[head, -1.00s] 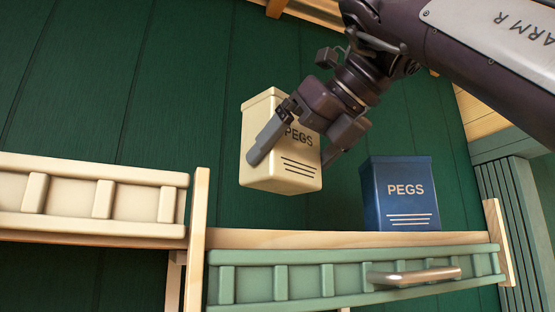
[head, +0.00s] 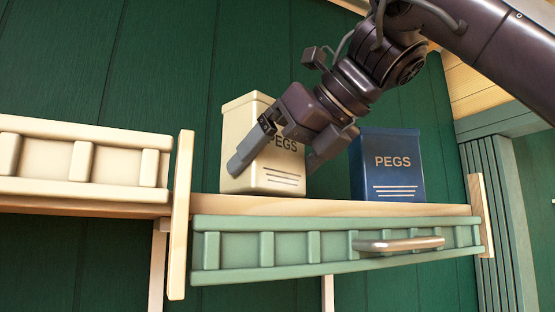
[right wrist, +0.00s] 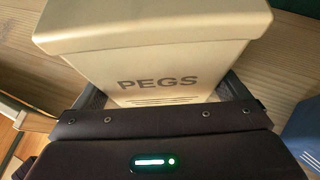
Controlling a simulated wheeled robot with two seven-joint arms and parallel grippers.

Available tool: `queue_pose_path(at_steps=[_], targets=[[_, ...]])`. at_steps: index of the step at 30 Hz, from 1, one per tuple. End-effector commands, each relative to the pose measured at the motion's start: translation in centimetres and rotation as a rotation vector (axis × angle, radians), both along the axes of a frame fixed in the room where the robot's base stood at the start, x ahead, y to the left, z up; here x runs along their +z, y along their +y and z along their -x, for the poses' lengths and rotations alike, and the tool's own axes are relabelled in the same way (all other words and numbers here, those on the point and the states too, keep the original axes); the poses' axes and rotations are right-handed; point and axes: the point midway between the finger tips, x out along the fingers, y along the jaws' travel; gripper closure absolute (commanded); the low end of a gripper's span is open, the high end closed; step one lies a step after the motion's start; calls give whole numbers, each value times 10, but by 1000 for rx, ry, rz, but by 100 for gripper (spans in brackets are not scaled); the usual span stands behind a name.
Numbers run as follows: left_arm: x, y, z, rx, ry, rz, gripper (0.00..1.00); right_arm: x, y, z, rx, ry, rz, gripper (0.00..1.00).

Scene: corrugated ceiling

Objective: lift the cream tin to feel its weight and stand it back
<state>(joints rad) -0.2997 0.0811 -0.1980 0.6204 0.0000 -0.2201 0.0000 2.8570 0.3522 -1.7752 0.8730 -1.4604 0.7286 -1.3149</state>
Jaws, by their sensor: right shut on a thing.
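The cream tin (head: 248,113), marked PEGS, is upright at the left part of the wooden shelf (head: 330,207) in the head view. Its base is at the shelf top and looks to be resting on it. My right gripper (head: 275,163) is shut on the tin, one finger on each side of it. In the right wrist view the tin (right wrist: 155,55) fills the space between the fingers, its lid edge toward the top. My left gripper is not in view.
A blue tin (head: 388,165), also marked PEGS, stands on the shelf to the right. A green rail (head: 335,247) with a metal handle (head: 398,244) runs below the shelf front. A wooden post (head: 181,215) and cream rail (head: 80,160) are at left. Green wall lies behind.

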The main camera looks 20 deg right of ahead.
Motion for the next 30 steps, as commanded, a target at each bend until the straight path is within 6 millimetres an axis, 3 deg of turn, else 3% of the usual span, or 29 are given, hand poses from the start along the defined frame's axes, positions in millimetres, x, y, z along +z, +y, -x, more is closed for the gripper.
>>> queue_pose_path(at_steps=[30], targets=[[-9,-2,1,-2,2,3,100,-9,0,1,2,-6,-3,75]])
